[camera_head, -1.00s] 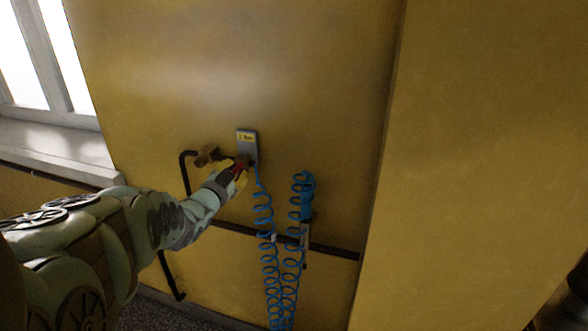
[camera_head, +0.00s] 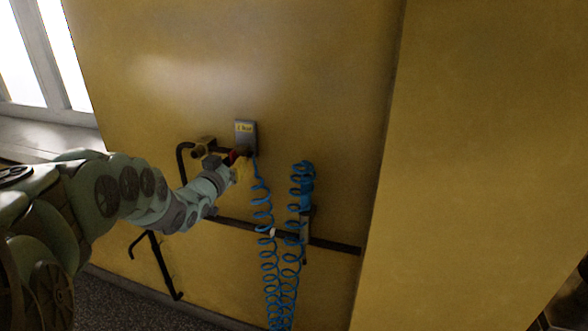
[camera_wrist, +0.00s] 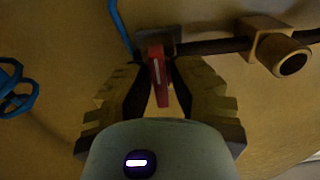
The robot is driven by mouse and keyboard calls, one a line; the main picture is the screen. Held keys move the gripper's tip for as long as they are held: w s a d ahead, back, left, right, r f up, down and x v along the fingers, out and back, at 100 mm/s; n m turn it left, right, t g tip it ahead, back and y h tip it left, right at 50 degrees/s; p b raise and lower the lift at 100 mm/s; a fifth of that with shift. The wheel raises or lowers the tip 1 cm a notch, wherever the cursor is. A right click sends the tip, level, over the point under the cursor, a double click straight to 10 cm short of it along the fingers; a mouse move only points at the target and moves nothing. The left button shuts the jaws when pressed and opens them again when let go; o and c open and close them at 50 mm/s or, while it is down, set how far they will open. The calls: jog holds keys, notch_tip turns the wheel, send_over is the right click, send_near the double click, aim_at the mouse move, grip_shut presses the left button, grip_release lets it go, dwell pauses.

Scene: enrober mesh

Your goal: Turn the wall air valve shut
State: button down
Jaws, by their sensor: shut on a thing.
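The air valve on the yellow wall has a red lever handle (camera_head: 232,157), just below a grey plate with a yellow label (camera_head: 246,136). In the wrist view the red handle (camera_wrist: 157,77) points from the valve body toward my gripper (camera_wrist: 160,85). The two yellow-tipped fingers stand on either side of the handle and are shut on it. In the head view my gripper (camera_head: 238,168) covers part of the valve. The label's writing is too small to read fully.
A dark pipe (camera_head: 181,164) with a brass fitting (camera_head: 204,146) runs left of the valve; the fitting also shows in the wrist view (camera_wrist: 268,45). A coiled blue hose (camera_head: 262,215) hangs below right. A dark rail (camera_head: 335,246) crosses the wall low down.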

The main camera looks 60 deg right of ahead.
jog(key=shift+a+f, duration=0.15)
jog(key=shift+f, duration=0.25)
jog(key=c, duration=1.1)
grip_release()
jog(key=shift+r, duration=0.1)
jog(key=shift+c, duration=0.2)
jog(key=shift+o, duration=0.6)
jog(key=shift+d+r, duration=0.15)
jog(key=shift+d, duration=0.05)
jog(key=shift+r, duration=0.1)
jog(key=shift+a+r, duration=0.1)
jog(key=shift+a, duration=0.35)
jog(key=v, duration=0.6)
jog(key=shift+a, duration=0.25)
jog(key=shift+s, duration=0.15)
